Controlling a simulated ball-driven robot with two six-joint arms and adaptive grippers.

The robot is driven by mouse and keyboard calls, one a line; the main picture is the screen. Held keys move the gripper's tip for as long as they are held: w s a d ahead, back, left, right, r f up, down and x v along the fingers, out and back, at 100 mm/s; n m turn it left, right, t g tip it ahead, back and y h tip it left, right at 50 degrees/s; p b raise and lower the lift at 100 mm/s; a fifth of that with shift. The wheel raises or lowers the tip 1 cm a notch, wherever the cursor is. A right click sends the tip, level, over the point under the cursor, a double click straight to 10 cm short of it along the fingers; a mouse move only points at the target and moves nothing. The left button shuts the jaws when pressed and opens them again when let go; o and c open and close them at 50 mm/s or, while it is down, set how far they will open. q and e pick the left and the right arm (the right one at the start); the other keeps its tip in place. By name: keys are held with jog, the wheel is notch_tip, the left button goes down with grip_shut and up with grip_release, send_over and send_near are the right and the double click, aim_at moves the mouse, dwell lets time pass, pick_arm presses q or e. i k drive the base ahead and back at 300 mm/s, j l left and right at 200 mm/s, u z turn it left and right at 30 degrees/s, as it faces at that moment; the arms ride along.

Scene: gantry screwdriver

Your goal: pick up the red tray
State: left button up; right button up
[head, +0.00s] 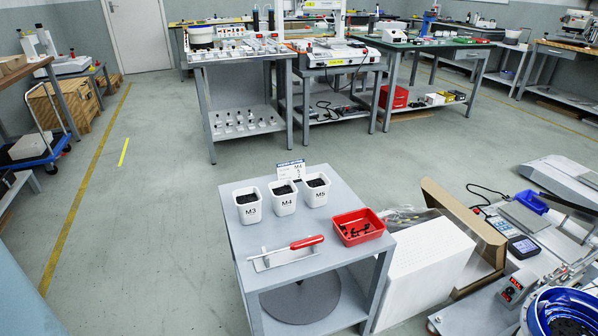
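The red tray (362,241) sits on the right side of a small grey table (325,256) in the head view. It is a shallow open tray, upright, with several small black parts lying in it. Neither of my grippers shows in the head view, so nothing of mine is seen touching the tray.
White cups marked M3 (249,214), M4 (284,206) and M5 (317,196) stand behind and left of the tray. A red-handled screwdriver (307,242) lies on a holder (270,260) at the front. A white perforated box (430,262) stands right of the table.

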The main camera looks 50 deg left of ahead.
aim_at(358, 227)
jog(key=u, duration=1.05)
jog(key=z, duration=1.5)
jog(key=u, duration=1.5)
jog(key=i+j, duration=0.15)
jog(key=j, duration=0.2)
jog(key=i+j, duration=0.15)
jog(key=j, duration=0.25)
jog(key=i+j+z, duration=0.1)
jog(key=j, duration=0.25)
jog(key=i+j, duration=0.2)
jog(key=j, duration=0.2)
